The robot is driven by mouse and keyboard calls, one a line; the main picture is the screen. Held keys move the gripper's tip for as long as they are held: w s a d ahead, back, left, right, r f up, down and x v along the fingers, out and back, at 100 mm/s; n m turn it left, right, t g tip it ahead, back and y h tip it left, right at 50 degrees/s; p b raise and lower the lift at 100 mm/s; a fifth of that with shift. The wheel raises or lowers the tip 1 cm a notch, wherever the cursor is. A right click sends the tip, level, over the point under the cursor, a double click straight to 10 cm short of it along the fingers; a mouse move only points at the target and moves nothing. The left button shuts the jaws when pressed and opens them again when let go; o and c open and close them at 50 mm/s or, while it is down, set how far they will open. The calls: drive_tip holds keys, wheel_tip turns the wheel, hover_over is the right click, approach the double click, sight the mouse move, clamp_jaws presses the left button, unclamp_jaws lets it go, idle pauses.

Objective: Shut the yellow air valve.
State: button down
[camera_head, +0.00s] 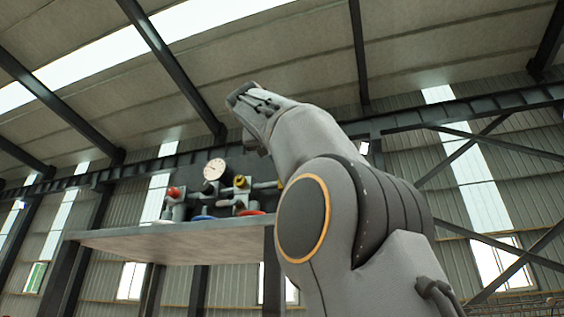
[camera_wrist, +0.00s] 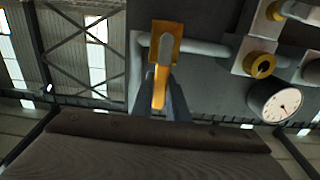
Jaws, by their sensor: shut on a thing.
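The yellow air valve (camera_wrist: 166,38) shows in the wrist view at the upper middle, on a bent grey pipe. Its yellow lever (camera_wrist: 159,88) points down in the picture, between the two dark fingers of my gripper (camera_wrist: 160,106). The fingers are shut on the lever. The far end of the lever is partly hidden by the fingers. In the head view my gripper (camera_head: 262,102) is raised above and to the right of the panel's fittings. I cannot make out the held lever there.
A dark panel carries a white round gauge (camera_head: 214,170), a red knob (camera_head: 174,192), and blue (camera_head: 202,218) and red (camera_head: 251,213) handwheels. A grey shelf (camera_head: 170,243) lies in front. The gauge (camera_wrist: 274,102) and a yellow fitting (camera_wrist: 259,65) sit right in the wrist view.

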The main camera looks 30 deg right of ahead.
drive_tip(key=c, duration=1.7)
unclamp_jaws()
drive_tip(key=shift+b+v, duration=1.05)
drive_tip(key=shift+v, duration=2.85)
drive_tip(key=shift+d, duration=0.1)
